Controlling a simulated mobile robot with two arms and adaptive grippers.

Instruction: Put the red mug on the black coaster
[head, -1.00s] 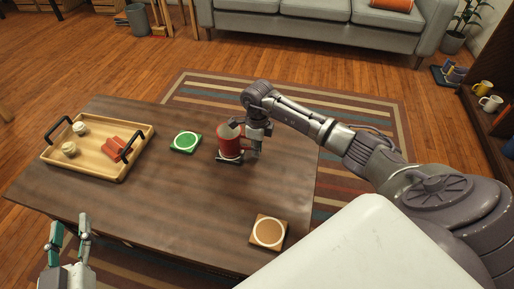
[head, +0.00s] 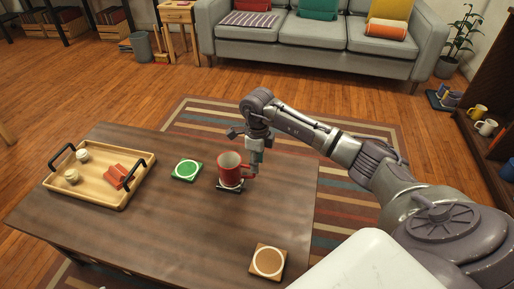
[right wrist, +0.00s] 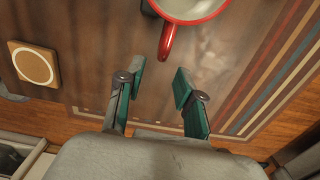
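The red mug (head: 230,168) stands upright on the black coaster (head: 229,187), with its handle toward the right. In the right wrist view the mug (right wrist: 186,8) is at the top edge, and its red handle points down toward my fingers. My right gripper (head: 256,158) is just beyond and to the right of the mug. In the right wrist view its green-padded fingers (right wrist: 156,90) are apart, with nothing between them, just short of the handle. Most of the coaster is hidden under the mug. My left gripper is out of the head view.
A green coaster (head: 187,170) lies left of the mug, and a brown coaster (head: 268,262) lies near the front right of the table (head: 170,230). A wooden tray (head: 99,194) with two small pale items and red pieces stands at the left. The table's middle front is clear.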

